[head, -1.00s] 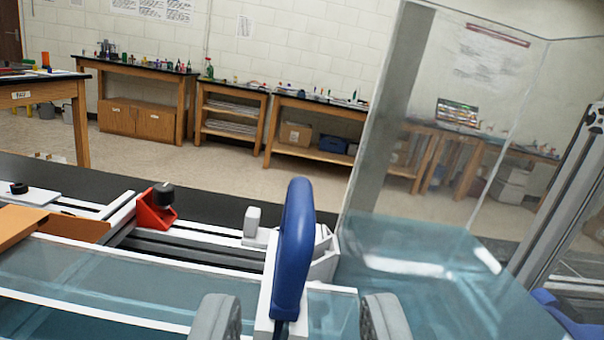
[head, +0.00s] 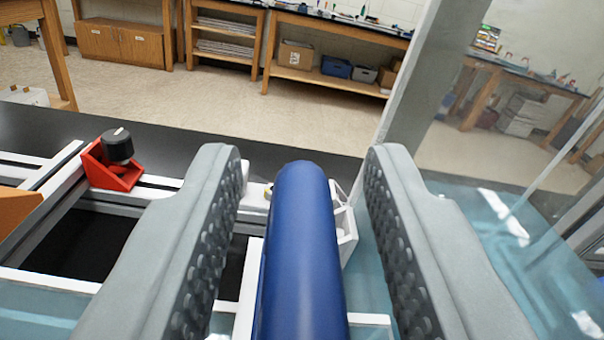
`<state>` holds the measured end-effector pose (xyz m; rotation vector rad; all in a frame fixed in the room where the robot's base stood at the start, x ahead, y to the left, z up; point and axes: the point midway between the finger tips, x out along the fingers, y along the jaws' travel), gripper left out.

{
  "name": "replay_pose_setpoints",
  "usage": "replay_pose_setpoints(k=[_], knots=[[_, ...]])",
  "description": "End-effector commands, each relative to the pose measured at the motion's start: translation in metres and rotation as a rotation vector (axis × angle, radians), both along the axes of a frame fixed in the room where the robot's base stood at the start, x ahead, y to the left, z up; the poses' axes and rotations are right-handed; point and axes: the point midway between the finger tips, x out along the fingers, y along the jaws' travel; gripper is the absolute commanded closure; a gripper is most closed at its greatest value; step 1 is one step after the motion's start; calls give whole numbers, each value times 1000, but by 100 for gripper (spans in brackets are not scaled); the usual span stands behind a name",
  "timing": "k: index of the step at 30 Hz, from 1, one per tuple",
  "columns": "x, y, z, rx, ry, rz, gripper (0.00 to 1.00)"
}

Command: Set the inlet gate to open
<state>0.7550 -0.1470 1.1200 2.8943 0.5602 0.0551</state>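A blue rounded handle (head: 300,250), which appears to belong to the inlet gate, stands in the middle of the head view. It rises from a white frame beside a clear-walled water tank (head: 480,215). My gripper (head: 305,165) is open, with one grey ribbed finger on each side of the handle. Gaps show between the handle and both fingers, so neither seems to touch it. The handle's lower end and the gate below it are hidden.
A red bracket with a black knob (head: 118,150) sits on the frame at left, near an orange panel (head: 18,215). The tank's clear wall and grey upright (head: 410,75) stand close on the right. Wooden benches (head: 330,50) line the back wall beyond open floor.

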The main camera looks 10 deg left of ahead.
Motion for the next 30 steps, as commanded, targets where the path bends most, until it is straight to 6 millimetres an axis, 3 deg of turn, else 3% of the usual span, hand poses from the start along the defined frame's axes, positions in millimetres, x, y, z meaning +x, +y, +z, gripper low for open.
replay_pose_setpoints(k=[3,8,14,23,30], knots=[[0,0,0,0,0,0,68],[0,0,0,0,0,0,99],[0,0,2,0,-1,0,100],[0,0,45,0,-2,1,100],[0,0,48,0,0,1,100]])
